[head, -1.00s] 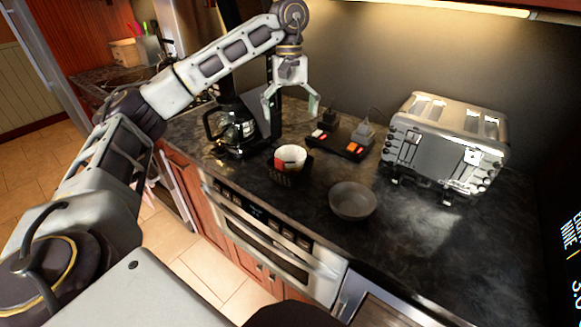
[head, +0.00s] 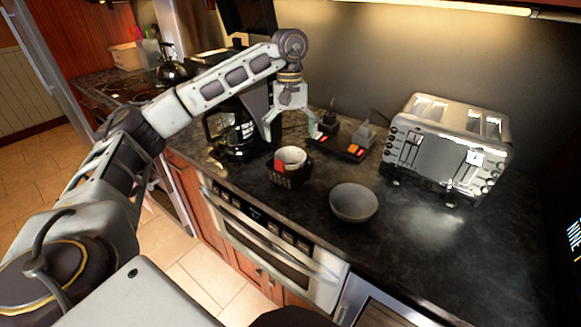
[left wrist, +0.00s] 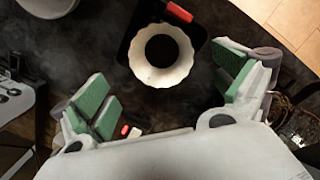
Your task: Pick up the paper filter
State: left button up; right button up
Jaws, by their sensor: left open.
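The white, fluted paper filter (head: 291,156) sits in the top of a black basket-like holder (head: 286,178) with a red tab, upright on the dark counter. In the left wrist view the filter (left wrist: 163,76) is a pale ring around a dark inside, with the black holder (left wrist: 133,45) around it. My left gripper (head: 292,136) is open and empty, pointing down just above and behind the filter in the head view. In the left wrist view my left gripper's (left wrist: 166,92) green-padded fingers are spread wide, with the filter beyond them. My right gripper is not in view.
A coffee maker (head: 232,133) stands left of the holder. A power strip (head: 345,149) with plugs lies behind right, a toaster (head: 447,150) stands at the right, and a grey bowl (head: 354,203) stands front right. The counter's front edge is close to the holder.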

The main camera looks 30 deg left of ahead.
aim_at(290, 149)
pick_arm(q)
jog(key=shift+f, duration=0.15)
jog(key=shift+s+d+f, duration=0.1)
jog(key=shift+s+f, duration=0.05)
jog(key=shift+f, duration=1.1)
jog(key=shift+s+f, duration=0.1)
jog(key=shift+f, duration=1.1)
jog(key=c, duration=0.9)
